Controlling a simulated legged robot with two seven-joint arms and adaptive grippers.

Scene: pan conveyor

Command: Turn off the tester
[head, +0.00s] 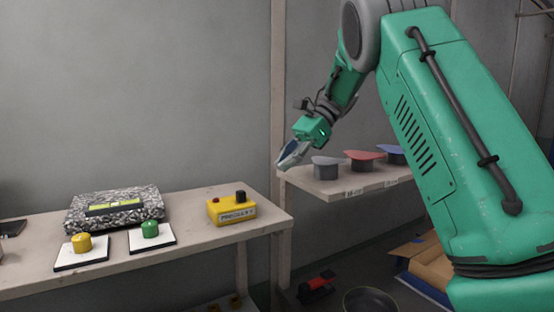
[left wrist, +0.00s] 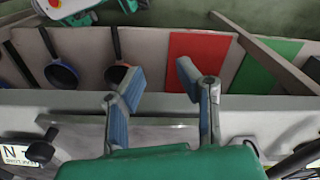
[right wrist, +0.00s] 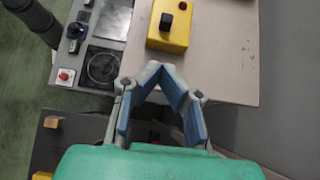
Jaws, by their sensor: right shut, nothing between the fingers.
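A yellow box (head: 232,209) with a black knob (head: 240,196) and a small red part on top sits near the right end of the table. I cannot tell whether it is the tester. The box (right wrist: 168,35) and its knob (right wrist: 166,22) also show in the right wrist view, beyond the fingertips. My right gripper (head: 284,164) is shut and empty, in the air above and to the right of the box. Its fingertips (right wrist: 163,66) meet near the table edge in the right wrist view. My left gripper (left wrist: 157,76) is open with nothing between its fingers, and is outside the head view.
A speckled block (head: 115,207), a yellow knob (head: 82,242) and a green knob (head: 150,229) on white plates share the table. A shelf (head: 350,184) with several coloured-top pieces stands behind. The right wrist view shows a panel with a red button (right wrist: 64,75). The left wrist view shows pans (left wrist: 62,75).

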